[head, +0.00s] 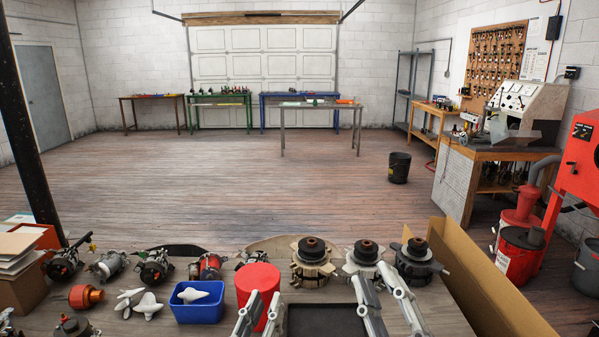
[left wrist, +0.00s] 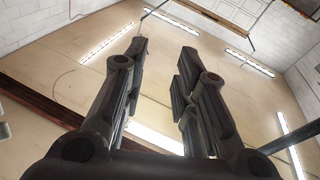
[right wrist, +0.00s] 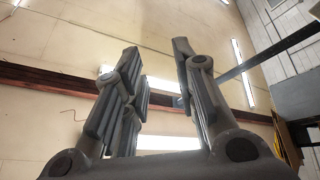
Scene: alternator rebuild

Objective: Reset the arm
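My left gripper (head: 264,298) is at the bottom of the head view, its fingers in front of a red cylinder (head: 258,276). My right gripper (head: 370,272) is to its right, in front of the alternators on the bench. Both grippers point upward, and both wrist views face the ceiling. In the left wrist view the left gripper's fingers (left wrist: 163,48) stand apart with nothing between them. In the right wrist view the right gripper's fingers (right wrist: 156,50) are also apart and empty.
The bench (head: 130,327) holds several alternators (head: 311,267), a blue bin (head: 198,311) with a pale part inside, and an orange-red part (head: 85,297). An open cardboard box (head: 480,285) is at the right. Open floor (head: 270,190) lies beyond, with a black bucket (head: 399,168).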

